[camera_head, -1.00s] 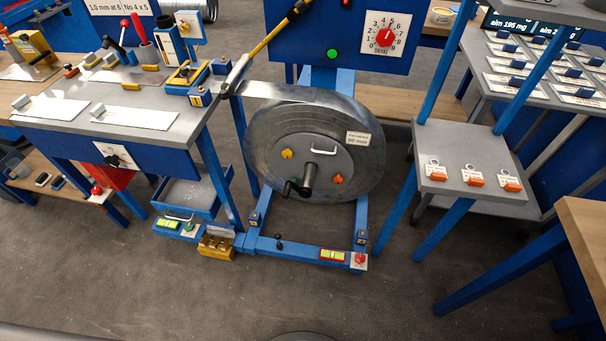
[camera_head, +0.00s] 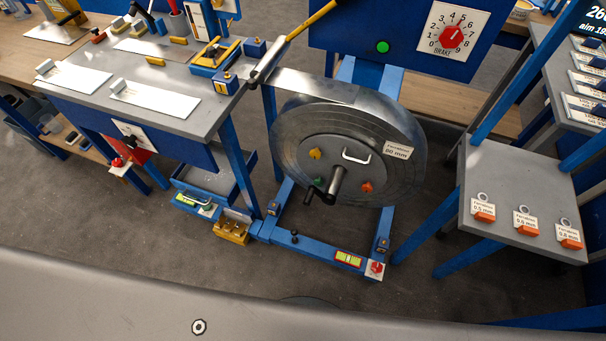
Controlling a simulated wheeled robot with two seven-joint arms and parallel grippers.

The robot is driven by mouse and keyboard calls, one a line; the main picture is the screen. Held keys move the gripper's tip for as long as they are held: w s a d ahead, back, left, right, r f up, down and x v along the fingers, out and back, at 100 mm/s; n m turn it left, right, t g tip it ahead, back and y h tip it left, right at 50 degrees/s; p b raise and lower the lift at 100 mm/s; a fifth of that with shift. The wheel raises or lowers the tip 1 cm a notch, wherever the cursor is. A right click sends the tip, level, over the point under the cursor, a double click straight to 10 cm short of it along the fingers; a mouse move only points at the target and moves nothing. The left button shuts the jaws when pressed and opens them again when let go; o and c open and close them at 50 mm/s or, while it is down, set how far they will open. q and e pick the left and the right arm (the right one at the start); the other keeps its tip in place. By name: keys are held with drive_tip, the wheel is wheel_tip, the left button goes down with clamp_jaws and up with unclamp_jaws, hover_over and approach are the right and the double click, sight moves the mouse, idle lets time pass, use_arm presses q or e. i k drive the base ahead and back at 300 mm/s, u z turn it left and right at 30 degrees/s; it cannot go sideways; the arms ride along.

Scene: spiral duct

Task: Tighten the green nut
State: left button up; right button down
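The reel (camera_head: 399,142) holds a coil of metal strip and stands upright on a blue frame. A yellow nut (camera_head: 315,154) and an orange nut (camera_head: 366,187) are on the same plate. A grey shaft (camera_head: 337,180) sticks out of its centre, below a white handle (camera_head: 356,156). How tight the green nut is cannot be told. Neither of my grippers is in view.
A grey worktable (camera_head: 190,105) stands left of the reel. A blue panel with a red brake dial (camera_head: 452,37) is behind it. A grey shelf (camera_head: 500,180) with orange-tagged rings is at right. The blue floor frame (camera_head: 320,255) extends in front of the reel.

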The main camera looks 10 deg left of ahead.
sight(318, 182)
drive_tip(key=z, duration=0.35)
drive_tip(key=k, duration=1)
drive_tip(key=z, duration=0.65)
drive_tip(key=i, duration=0.7)
drive_tip(key=z, duration=0.05)
